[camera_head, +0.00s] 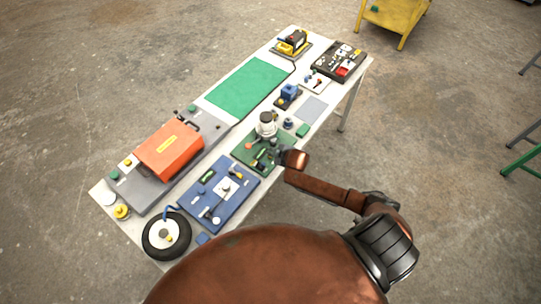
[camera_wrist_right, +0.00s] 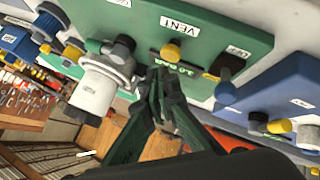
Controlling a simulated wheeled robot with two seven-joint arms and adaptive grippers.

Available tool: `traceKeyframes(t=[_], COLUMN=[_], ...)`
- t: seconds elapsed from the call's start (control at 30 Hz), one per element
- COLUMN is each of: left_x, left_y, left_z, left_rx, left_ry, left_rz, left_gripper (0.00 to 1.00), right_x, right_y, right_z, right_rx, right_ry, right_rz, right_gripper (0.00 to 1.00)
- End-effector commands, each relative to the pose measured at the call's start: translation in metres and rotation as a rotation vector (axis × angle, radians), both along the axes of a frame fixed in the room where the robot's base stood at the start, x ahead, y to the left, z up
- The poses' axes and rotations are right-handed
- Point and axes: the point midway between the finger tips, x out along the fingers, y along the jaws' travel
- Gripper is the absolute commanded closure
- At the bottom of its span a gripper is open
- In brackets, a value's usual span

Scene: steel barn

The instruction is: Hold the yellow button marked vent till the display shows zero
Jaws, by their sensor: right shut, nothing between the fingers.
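A green panel (camera_head: 246,149) lies on the long table, with a white cylindrical unit at its back. In the right wrist view, the panel (camera_wrist_right: 215,17) appears turned over, with a label reading VENT. The yellow vent button (camera_wrist_right: 172,49) sits beside that label. A small dark display (camera_wrist_right: 178,68) with green digits is next to the button; its reading is upside down and partly hidden by my fingers. My right gripper (camera_wrist_right: 163,76) is shut and empty, its tips close to the display and button. I cannot tell whether they touch the panel. My left gripper is not in view.
The white unit (camera_wrist_right: 97,88) and a dark lever (camera_wrist_right: 226,90) flank the fingers. A blue panel (camera_head: 222,190), wheel (camera_head: 151,247), orange case (camera_head: 168,150) and grey base share the table. A green mat (camera_head: 247,87) is bare. A yellow stand (camera_head: 394,20) is at the back.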

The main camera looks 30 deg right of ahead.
Motion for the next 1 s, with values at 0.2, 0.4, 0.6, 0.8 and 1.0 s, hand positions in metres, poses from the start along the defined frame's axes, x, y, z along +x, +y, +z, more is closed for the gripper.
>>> traceKeyframes(t=[0.2,0.4,0.6,0.8,1.0], left_x=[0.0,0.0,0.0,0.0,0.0], left_y=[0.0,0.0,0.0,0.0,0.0], left_z=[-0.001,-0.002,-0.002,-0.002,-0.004], left_rx=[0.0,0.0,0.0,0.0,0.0], left_ry=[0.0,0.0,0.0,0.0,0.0], left_rz=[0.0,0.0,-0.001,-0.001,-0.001], left_gripper=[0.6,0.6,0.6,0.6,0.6], right_x=[-0.001,-0.001,-0.001,-0.001,-0.001], right_y=[0.0,0.0,0.0,0.0,0.0], right_z=[-0.005,-0.009,-0.008,-0.009,-0.012], right_rx=[-0.001,-0.001,0.0,0.0,0.0], right_ry=[0.001,0.001,0.0,0.0,0.0], right_rz=[-0.001,-0.001,0.0,0.0,0.0], right_gripper=[1.0,1.0,1.0,1.0,1.0])
